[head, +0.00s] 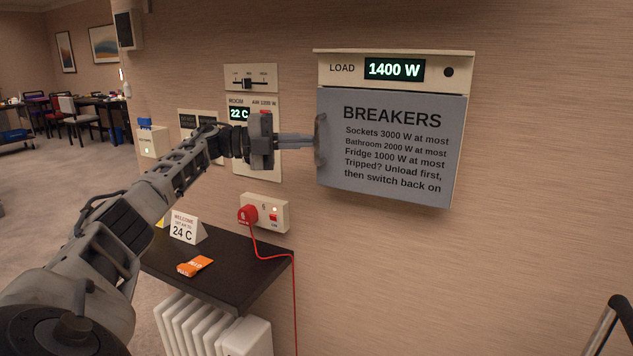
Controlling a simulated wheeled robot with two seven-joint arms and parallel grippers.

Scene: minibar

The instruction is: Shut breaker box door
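The breaker box (348,69) is on the wall right of centre, with a lit load display reading 1400 W. Its grey door (390,160) carries the BREAKERS text, covers the box front and looks flush or nearly so; a small gap cannot be ruled out. A dark curved handle (320,129) is at the door's left edge. My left gripper (312,141) reaches in from the left, its fingers close together and their tips at the handle. Whether they pinch it or only touch it is unclear. My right gripper is not in view.
A thermostat panel (270,165) and slider panel (251,77) are on the wall behind my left gripper. Below are a socket with a red plug (248,214) and a dark shelf (235,265) with a card (186,228) and orange packet (195,266). Wall right of the box is clear.

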